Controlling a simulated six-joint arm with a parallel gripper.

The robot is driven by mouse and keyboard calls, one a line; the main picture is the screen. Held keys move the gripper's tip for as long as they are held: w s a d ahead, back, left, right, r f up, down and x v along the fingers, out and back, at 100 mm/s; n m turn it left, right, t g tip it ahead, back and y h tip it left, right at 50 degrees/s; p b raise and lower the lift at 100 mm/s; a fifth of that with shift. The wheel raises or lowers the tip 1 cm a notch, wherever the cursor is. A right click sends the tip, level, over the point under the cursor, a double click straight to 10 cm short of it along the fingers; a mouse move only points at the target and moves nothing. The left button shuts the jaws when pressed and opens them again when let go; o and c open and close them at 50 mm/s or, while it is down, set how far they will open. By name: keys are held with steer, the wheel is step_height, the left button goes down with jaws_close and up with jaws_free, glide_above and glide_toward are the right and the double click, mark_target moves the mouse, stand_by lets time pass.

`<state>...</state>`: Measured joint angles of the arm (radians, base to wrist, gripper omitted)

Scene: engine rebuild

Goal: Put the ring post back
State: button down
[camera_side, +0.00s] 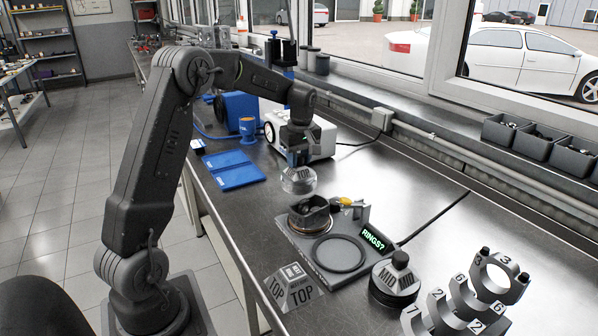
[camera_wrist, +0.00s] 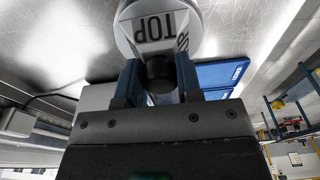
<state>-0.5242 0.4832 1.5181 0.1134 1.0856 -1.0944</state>
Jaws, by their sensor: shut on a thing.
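My gripper (camera_side: 297,160) is shut on a ring post (camera_side: 298,182) labelled TOP, which hangs below it above the bench. In the wrist view my gripper (camera_wrist: 160,82) has its blue fingers on both sides of the post's dark knob (camera_wrist: 160,68), with the grey TOP body (camera_wrist: 158,28) beyond it. A grey stand labelled TOP (camera_side: 290,292) sits on the bench's near edge, with no post on it. A second post marked MID (camera_side: 394,284) stands at the right with its dark knob up.
A grey fixture plate (camera_side: 300,240) holds a piston-like part (camera_side: 309,213), a dark ring (camera_side: 339,254) and a sign reading RINGS? (camera_side: 376,236). Numbered grey caps (camera_side: 468,300) stand at front right. Blue trays (camera_side: 236,176) lie behind left.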

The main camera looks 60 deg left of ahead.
mark_target(299, 166)
steer(key=shift+w+f, duration=0.1)
steer(key=shift+f, duration=1.85)
steer(key=shift+f, duration=0.2)
steer(key=c, duration=0.8)
jaws_free()
